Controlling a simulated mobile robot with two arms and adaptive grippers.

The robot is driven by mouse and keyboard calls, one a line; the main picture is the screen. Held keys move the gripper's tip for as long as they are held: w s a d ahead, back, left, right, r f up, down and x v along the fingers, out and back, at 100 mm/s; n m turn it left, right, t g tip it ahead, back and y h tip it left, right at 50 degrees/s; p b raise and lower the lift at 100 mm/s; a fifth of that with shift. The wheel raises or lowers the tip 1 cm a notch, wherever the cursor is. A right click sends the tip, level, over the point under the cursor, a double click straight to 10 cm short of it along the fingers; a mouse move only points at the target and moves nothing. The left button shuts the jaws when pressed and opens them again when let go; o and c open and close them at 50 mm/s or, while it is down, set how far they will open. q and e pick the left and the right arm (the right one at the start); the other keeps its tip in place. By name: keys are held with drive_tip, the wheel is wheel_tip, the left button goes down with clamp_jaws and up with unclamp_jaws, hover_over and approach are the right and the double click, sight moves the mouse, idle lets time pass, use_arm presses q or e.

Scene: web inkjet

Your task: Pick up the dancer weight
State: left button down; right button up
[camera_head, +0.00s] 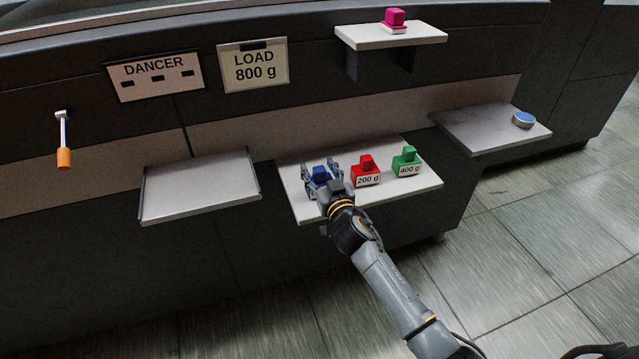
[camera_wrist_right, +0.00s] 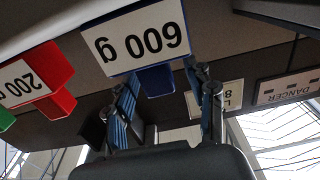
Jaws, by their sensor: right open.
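A blue weight (camera_head: 320,174) stands at the left end of a white shelf (camera_head: 425,191). In the right wrist view, which is upside down, its label reads 600 g (camera_wrist_right: 142,38). My right gripper (camera_head: 320,168) is open, with one finger on each side of the blue weight. In the right wrist view the fingers (camera_wrist_right: 163,76) reach toward its blue top, and I cannot tell whether they touch it. A red weight (camera_head: 365,165) marked 200 g and a green weight (camera_head: 407,157) marked 400 g stand to its right. My left gripper is not in view.
A sign (camera_head: 254,66) reads LOAD 800 g beside a DANCER panel (camera_head: 155,77). An empty tray (camera_head: 200,190) is left of the weights. A pink block (camera_head: 394,17) sits on an upper shelf. A blue disc (camera_head: 523,119) lies on the right shelf. An orange-handled lever (camera_head: 63,145) hangs far left.

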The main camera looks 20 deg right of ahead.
clamp_jaws()
drive_tip(key=shift+r, duration=0.15)
